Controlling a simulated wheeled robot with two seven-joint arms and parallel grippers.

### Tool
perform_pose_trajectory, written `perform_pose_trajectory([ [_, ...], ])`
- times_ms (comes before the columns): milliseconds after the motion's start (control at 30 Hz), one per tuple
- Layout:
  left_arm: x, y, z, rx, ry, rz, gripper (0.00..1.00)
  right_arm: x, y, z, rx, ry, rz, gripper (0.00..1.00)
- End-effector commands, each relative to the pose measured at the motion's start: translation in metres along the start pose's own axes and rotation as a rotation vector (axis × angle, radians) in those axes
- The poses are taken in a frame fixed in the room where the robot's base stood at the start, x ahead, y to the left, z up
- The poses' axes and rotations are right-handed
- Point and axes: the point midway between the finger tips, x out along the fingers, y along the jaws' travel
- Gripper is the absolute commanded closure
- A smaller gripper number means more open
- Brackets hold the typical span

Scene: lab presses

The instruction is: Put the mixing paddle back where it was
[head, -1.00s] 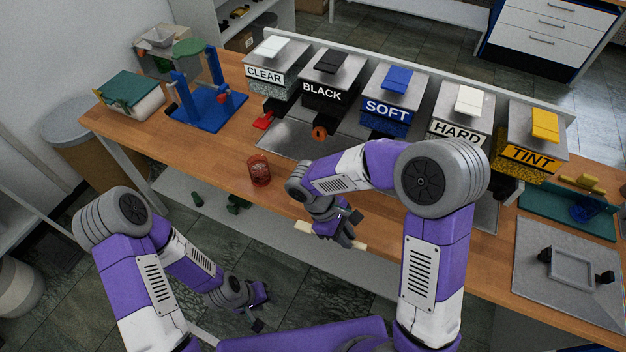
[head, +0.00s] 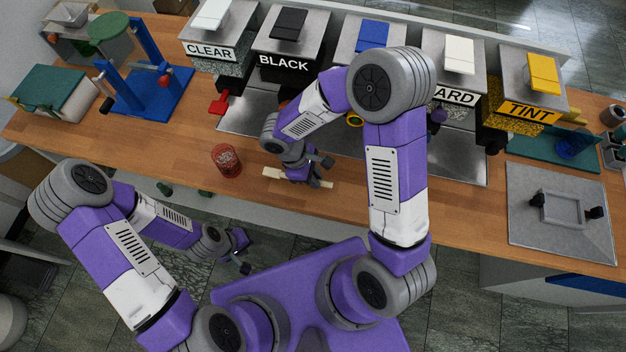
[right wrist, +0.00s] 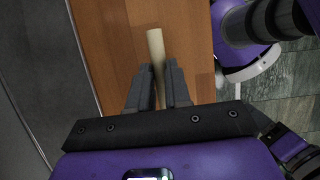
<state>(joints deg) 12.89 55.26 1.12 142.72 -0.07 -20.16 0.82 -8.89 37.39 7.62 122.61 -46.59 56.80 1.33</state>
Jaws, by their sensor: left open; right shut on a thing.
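The mixing paddle is a pale, thin wooden stick (head: 272,173). My right gripper (head: 308,181) is shut around it, and both ends stick out past the fingers in the head view. It is over the front part of the wooden table; I cannot tell whether it touches the top. In the right wrist view the paddle (right wrist: 156,48) runs up from between the fingers of the right gripper (right wrist: 158,85), above wood. My left gripper (head: 243,256) is open and empty, low in front of the table.
A red cup (head: 226,160) stands left of the paddle. Behind are labelled dispensers, such as BLACK (head: 285,65) and TINT (head: 528,105), over a metal tray (head: 245,118). A blue stand (head: 150,95) is at left, a grey plate (head: 560,235) at right. The table front is mostly clear.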

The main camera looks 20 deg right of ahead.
Motion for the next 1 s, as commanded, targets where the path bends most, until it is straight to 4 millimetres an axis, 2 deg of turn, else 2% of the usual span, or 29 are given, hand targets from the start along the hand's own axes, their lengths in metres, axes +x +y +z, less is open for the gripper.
perform_pose_trajectory([
  [100,0.004,-0.001,0.0,0.0,0.0,0.0,0.57,0.018,-0.001,-0.007,-0.002,-0.004,-0.004,1.0],
  [200,0.005,-0.002,-0.001,0.0,0.0,0.0,0.57,0.028,-0.001,-0.011,-0.001,-0.003,-0.002,1.0],
  [500,0.007,-0.002,-0.001,0.0,0.001,0.0,0.57,0.03,-0.001,-0.012,0.0,-0.001,-0.001,1.0],
  [533,0.006,-0.002,-0.001,0.0,0.0,0.0,0.57,0.029,-0.001,-0.012,0.0,-0.001,-0.001,0.78],
  [667,0.006,-0.002,-0.001,0.0,0.001,0.0,0.57,0.029,-0.001,-0.011,0.0,-0.001,-0.001,0.58],
  [1000,0.004,-0.001,0.0,0.0,0.0,0.0,0.57,0.026,-0.001,-0.011,0.0,-0.001,-0.001,0.57],
])
